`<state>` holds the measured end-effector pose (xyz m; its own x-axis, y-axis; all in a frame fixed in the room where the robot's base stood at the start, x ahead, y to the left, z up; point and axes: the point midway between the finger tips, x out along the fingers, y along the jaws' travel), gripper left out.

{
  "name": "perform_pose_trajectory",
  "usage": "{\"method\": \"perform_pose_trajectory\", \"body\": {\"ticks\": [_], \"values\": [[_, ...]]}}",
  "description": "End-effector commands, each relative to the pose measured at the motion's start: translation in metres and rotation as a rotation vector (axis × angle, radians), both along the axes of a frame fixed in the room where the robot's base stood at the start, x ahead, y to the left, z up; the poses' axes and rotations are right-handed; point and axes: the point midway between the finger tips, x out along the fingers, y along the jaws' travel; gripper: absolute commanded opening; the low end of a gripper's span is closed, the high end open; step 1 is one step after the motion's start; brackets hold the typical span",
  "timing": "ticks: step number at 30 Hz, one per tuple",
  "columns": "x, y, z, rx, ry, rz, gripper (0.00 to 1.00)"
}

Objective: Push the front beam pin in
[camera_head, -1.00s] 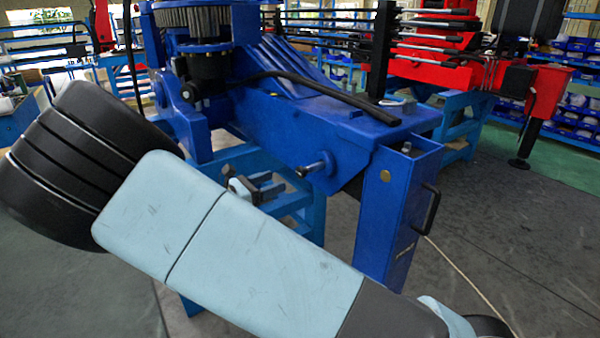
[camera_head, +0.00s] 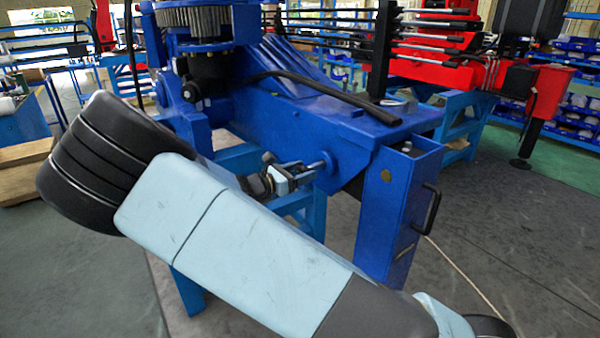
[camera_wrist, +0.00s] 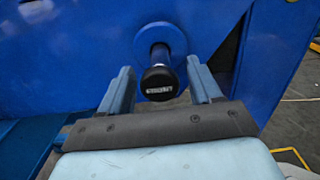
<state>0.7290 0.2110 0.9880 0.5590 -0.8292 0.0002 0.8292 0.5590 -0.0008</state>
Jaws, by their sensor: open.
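The front beam pin (camera_wrist: 159,82) sticks out of a round blue collar on the side of the blue beam in the wrist view. It has a black end cap with a pale label. My gripper (camera_wrist: 160,88) is open, with one finger on each side of the pin; I cannot tell whether either finger touches it. In the head view the pin (camera_head: 318,165) shows as a small knob on the beam's side (camera_head: 343,160), with my gripper (camera_head: 298,172) close at its left. My arm hides part of the beam's lower side and stand.
A blue upright box leg (camera_head: 390,220) with a black handle (camera_head: 431,208) stands right of the pin. A black hose (camera_head: 330,90) lies over the beam. Red machinery and shelves stand behind.

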Motion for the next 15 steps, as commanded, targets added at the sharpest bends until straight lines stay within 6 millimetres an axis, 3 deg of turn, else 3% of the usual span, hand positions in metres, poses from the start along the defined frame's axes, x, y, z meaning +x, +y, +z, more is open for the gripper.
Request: {"method": "perform_pose_trajectory", "body": {"ticks": [2,15], "values": [[0.0000,0.0000,0.0000,0.000,0.000,0.000,0.62],[-0.0003,0.0001,-0.0001,0.000,0.000,-0.001,0.20]]}}
